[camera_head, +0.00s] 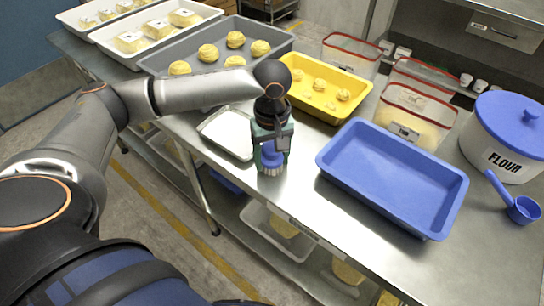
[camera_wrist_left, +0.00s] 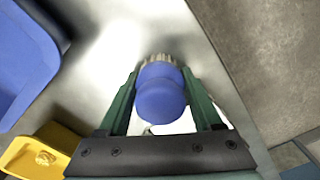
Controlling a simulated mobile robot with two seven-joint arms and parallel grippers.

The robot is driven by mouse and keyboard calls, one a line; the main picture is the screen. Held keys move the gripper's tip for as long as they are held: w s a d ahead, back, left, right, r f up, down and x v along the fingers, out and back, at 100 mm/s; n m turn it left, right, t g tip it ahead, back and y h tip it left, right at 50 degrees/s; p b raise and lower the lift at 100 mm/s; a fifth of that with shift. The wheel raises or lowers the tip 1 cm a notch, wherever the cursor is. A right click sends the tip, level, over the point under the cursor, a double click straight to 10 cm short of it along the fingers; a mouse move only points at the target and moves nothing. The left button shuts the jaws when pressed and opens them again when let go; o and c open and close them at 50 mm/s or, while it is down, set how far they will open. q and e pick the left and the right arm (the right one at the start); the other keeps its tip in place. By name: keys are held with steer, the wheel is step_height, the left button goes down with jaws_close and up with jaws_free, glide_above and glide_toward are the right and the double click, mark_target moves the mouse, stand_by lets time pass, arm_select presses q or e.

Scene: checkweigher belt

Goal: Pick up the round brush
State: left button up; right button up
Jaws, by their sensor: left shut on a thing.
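The round brush (camera_wrist_left: 160,92) has a blue knob handle and pale bristles. In the wrist view it sits between the two green fingers of my left gripper (camera_wrist_left: 161,100), which are shut on the blue handle. In the head view the brush (camera_head: 271,160) shows below my left gripper (camera_head: 271,150), upright with bristles down, near the front edge of the steel table. I cannot tell whether the bristles touch the table. My right gripper is not in view.
A blue tray (camera_head: 340,177) lies right of the gripper. A white tray (camera_head: 213,139) is close on the left, and a yellow tray (camera_head: 356,84) with dough pieces stands behind. A flour tub (camera_head: 506,128) and a blue scoop (camera_head: 521,209) are at the right.

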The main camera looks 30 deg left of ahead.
arm_select(q)
steer(key=c, duration=0.6)
steer(key=shift+o, duration=0.2)
steer(key=shift+r, duration=0.1)
steer(key=shift+r, duration=0.2)
steer(key=r, duration=0.2)
steer(key=r+p, duration=0.1)
steer(key=shift+d+r, duration=0.2)
steer(key=shift+d, duration=0.1)
steer(key=s+d+r+p, duration=0.2)
steer(key=s+d+r, duration=0.2)
steer(key=d+r, duration=0.5)
steer(key=d, duration=0.3)
steer(key=shift+s+d, duration=0.15)
steer(key=shift+d, duration=0.2)
